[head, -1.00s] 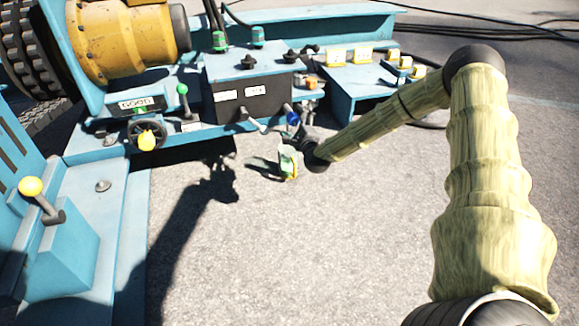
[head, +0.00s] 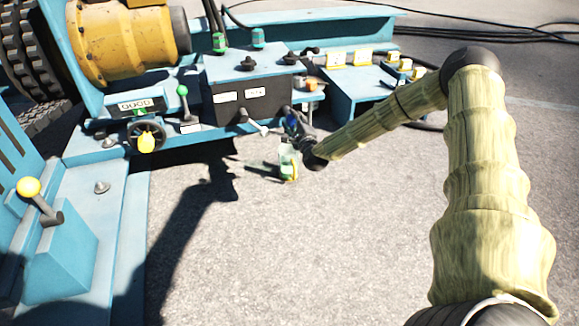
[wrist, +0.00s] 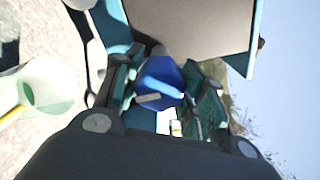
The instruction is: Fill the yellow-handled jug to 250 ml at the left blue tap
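The jug (head: 288,163) stands upright on the ground by the blue machine, pale and see-through with some green in it. In the wrist view the jug (wrist: 50,88) lies along the left edge, with its yellow handle (wrist: 15,115) partly cut off. Its fill level cannot be read. My gripper (head: 297,127) is above the jug at the left blue tap (head: 290,122). In the wrist view the blue tap knob (wrist: 160,80) sits between the two fingers of my gripper (wrist: 160,95), which appear closed onto its sides. The tap's outlet is hidden.
A dark control panel (head: 252,101) on the blue machine is just left of the tap. A blue bench (head: 345,88) with yellow blocks is at right. The front ground is clear.

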